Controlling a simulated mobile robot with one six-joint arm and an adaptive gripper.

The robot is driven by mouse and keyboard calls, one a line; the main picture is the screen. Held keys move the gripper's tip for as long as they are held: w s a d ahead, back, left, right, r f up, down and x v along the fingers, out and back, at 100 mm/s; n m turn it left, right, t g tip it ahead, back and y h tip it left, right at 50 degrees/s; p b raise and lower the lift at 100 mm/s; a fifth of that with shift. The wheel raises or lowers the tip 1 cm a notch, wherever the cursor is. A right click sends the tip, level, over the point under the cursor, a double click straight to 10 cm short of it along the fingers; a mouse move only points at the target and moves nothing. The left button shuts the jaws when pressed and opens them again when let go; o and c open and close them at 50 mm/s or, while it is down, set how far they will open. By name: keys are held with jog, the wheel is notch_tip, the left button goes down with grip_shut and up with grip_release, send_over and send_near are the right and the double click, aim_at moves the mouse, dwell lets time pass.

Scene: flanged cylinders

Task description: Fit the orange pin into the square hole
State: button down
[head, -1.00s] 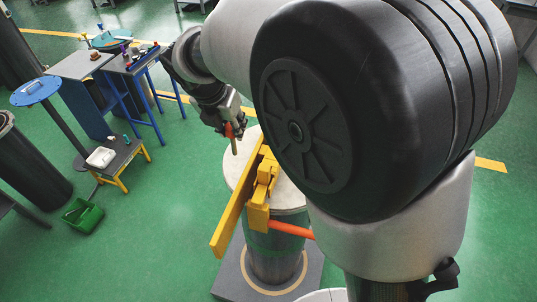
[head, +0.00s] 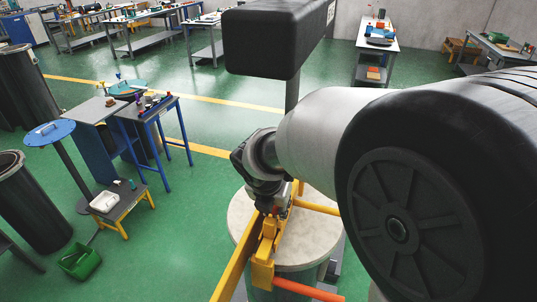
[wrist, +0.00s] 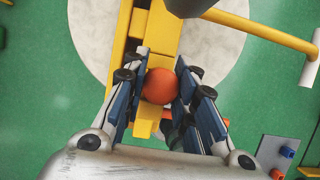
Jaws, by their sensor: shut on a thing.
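My gripper (wrist: 160,95) is shut on the orange pin, whose round orange head (wrist: 159,86) shows between the blue-lined fingers in the wrist view. The yellow fixture (wrist: 163,32) lies beneath the gripper. In the head view my gripper (head: 270,205) is low over the yellow fixture (head: 263,270), which lies across the round pale top of a drum (head: 242,217). The pin's lower end is hidden, and I cannot make out the square hole or tell whether the pin is in it.
A yellow bar (head: 318,208) and an orange rod (head: 308,290) stick out to the right of the fixture. A blue table (head: 146,108), a small yellow-legged stand (head: 122,204) and a green bin (head: 80,260) stand to the left. Green floor between them and the drum is clear.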

jog(key=shift+w+a+f, duration=0.1)
jog(key=shift+w+f, duration=0.1)
jog(key=shift+f, duration=0.1)
jog(key=shift+r, duration=0.1)
jog(key=c, duration=1.6)
grip_release()
jog(key=shift+s+r, duration=0.15)
jog(key=shift+s, duration=0.15)
jog(key=shift+c, duration=0.2)
jog(key=o, duration=0.3)
jog(key=shift+w, duration=0.25)
jog(key=shift+o, duration=0.2)
jog(key=shift+s, duration=0.1)
